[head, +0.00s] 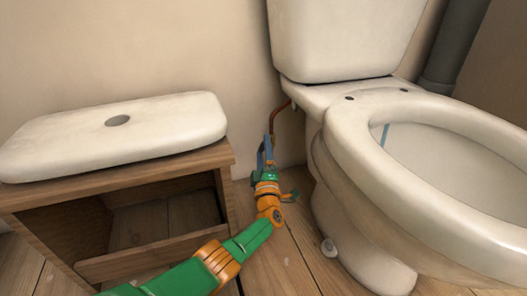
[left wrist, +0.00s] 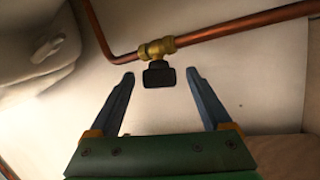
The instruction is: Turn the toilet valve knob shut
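The toilet valve knob (left wrist: 159,75) is a small dark block on a brass valve body (left wrist: 156,48), set in a copper pipe along the wall. In the left wrist view my left gripper (left wrist: 160,80) is open, with one finger on each side of the knob and a gap to it on both sides. In the head view the left gripper (head: 265,150) reaches into the gap between the wooden cabinet and the toilet, near the wall. The knob cannot be made out in the head view. My right gripper is not in view.
The toilet bowl (head: 345,190) stands close on the right of my arm, with its cistern (head: 340,40) behind. A wooden cabinet (head: 228,190) with a white lid (head: 165,130) on top stands to the left. The copper pipe (head: 276,118) runs up behind the gripper.

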